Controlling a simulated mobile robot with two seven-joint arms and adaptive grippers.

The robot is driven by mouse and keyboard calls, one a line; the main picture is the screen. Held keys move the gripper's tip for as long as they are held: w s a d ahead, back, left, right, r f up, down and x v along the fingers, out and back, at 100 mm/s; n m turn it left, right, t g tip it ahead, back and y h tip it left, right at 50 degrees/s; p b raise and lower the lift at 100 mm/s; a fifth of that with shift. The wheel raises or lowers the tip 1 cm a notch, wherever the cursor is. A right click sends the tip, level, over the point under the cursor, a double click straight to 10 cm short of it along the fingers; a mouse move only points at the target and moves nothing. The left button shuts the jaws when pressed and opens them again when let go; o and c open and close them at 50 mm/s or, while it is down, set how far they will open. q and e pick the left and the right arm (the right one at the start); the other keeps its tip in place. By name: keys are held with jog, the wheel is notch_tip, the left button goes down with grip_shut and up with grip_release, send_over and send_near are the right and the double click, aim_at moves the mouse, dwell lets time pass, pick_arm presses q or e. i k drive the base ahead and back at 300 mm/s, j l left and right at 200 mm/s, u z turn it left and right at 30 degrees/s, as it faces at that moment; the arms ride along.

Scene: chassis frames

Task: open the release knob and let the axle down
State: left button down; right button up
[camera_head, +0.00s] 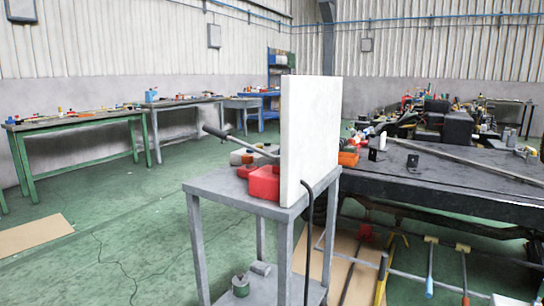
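Neither of my grippers shows in the head view. A grey metal stand (222,183) is in the middle, with a tall white panel (308,140) upright on its right side. A red box-like part (264,182) sits on the stand against the panel. A bar with a dark grip (216,132) rises to the left from behind the panel. A black hose (308,235) hangs down along the panel's right side. I cannot make out a release knob; it may be hidden. A dark chassis frame (450,192) is at the right; I cannot clearly pick out the axle beneath it.
Long-handled tools and bars (430,268) lie or stand below the chassis, by a brown board (345,275). A cluttered pile of parts (440,120) is behind the chassis. Green floor is free left of the stand.

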aim_at(247, 159)
jog(key=z, duration=0.3)
jog(key=i+j+z, duration=0.15)
jog(key=z, duration=0.15)
jog(key=i+j+z, duration=0.25)
jog(key=j, duration=0.15)
jog(key=j+z, duration=0.3)
jog(key=i+j+z, duration=0.15)
jog(key=j, duration=0.4)
jog(key=j+z, duration=0.1)
jog(key=j, duration=0.5)
jog(key=i+j, duration=0.1)
jog(key=j, duration=0.45)
jog(key=i+j, duration=0.1)
jog(key=j, duration=0.45)
jog(key=i+j, duration=0.1)
jog(key=j, duration=0.45)
